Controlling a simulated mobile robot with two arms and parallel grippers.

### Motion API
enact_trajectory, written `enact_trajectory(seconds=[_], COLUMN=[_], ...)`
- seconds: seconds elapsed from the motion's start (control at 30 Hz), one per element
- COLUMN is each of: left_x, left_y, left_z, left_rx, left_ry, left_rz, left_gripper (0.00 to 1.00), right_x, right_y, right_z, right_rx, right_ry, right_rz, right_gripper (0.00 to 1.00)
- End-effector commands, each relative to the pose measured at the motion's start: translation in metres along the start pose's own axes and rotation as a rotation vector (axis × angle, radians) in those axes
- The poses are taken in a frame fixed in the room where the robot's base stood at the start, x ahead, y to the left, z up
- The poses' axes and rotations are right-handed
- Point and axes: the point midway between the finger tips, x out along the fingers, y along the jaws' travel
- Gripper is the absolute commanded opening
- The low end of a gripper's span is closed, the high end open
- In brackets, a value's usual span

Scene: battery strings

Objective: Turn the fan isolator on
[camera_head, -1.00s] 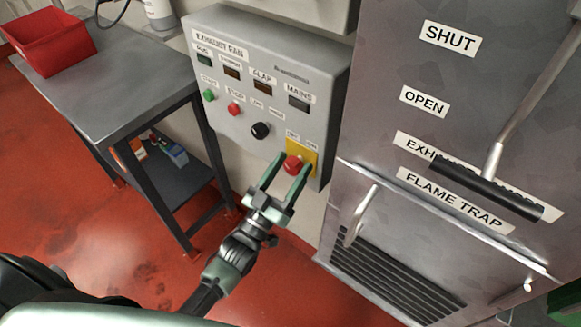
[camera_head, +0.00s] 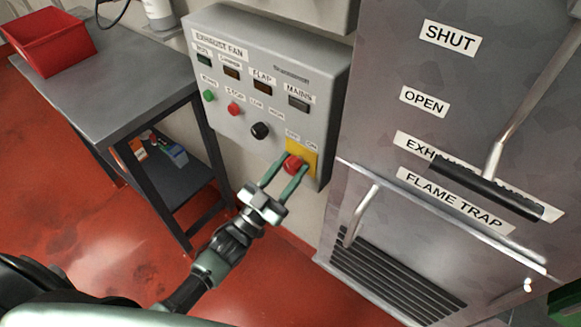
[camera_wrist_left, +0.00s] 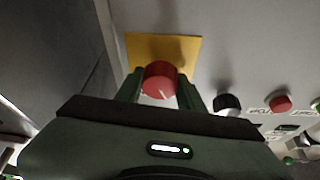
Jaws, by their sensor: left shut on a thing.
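The fan isolator is a red rotary knob (camera_head: 294,163) on a yellow plate (camera_head: 304,152) at the lower right of the grey EXHAUST FAN panel (camera_head: 270,62). Small OFF and ON labels sit above the plate. My left gripper (camera_head: 288,171) reaches up from below and is shut on the red knob, one finger on each side. In the left wrist view the red knob (camera_wrist_left: 160,79) sits between both fingers, with a pale pointer line on its face tilted to one side. The yellow plate (camera_wrist_left: 180,45) is behind it. My right gripper is out of view.
A black knob (camera_head: 261,130), a red button (camera_head: 234,109) and a green button (camera_head: 209,95) are on the same panel. A metal table (camera_head: 110,75) with a red bin (camera_head: 50,45) stands left. The steel flame trap cabinet (camera_head: 400,125), with handles, stands close on the right.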

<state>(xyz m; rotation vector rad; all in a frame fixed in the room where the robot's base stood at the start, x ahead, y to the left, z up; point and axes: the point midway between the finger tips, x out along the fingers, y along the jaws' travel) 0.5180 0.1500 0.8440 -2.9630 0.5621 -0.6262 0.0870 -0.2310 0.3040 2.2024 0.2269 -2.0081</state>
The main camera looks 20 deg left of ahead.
Motion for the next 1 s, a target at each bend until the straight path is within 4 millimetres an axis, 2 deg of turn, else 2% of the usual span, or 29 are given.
enact_trajectory(seconds=[0.47, 1.0], left_x=[0.000, 0.001], left_y=[-0.001, -0.002], left_z=[-0.001, -0.002], left_rx=[0.424, 0.884], left_ry=[-0.001, -0.002], left_rz=[0.178, 0.368], left_gripper=[0.00, 0.00], right_x=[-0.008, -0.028], right_y=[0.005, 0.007], right_z=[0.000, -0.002], right_rx=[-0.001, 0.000], right_ry=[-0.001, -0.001], right_rz=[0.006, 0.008], right_gripper=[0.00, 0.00])
